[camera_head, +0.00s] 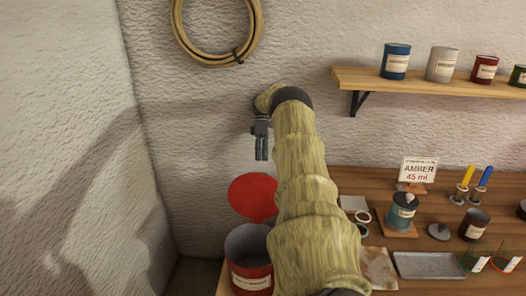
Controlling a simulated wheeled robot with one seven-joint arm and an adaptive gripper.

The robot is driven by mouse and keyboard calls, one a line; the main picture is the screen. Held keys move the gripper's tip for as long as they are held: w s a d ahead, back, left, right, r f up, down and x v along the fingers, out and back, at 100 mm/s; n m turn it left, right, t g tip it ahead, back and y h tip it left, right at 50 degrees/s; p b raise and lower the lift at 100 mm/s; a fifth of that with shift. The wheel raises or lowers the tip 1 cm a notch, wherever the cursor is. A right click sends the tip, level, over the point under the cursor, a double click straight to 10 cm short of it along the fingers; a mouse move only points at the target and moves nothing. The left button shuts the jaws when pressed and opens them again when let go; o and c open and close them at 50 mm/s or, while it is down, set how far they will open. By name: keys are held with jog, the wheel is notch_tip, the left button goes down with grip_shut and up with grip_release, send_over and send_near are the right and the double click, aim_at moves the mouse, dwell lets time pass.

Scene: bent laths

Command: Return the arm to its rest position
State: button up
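My arm reaches up and away from the bottom middle of the head view and bends over at the top. My gripper (262,148) hangs from its end, fingers pointing down, in front of the back wall. It is above and apart from a red disc (252,196) and an open red can (249,274) with a pale label. Nothing shows held in the fingers. They look close together, but they are too small to tell whether they are open or shut. My arm hides part of the bench behind it.
A shelf (440,84) with several cans is at upper right. A coiled hoop (253,38) hangs on the wall. The left is clear.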

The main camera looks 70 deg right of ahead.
jog(key=shift+s+d+f, duration=0.25)
jog(key=shift+s+f, duration=0.1)
jog(key=shift+f, duration=0.05)
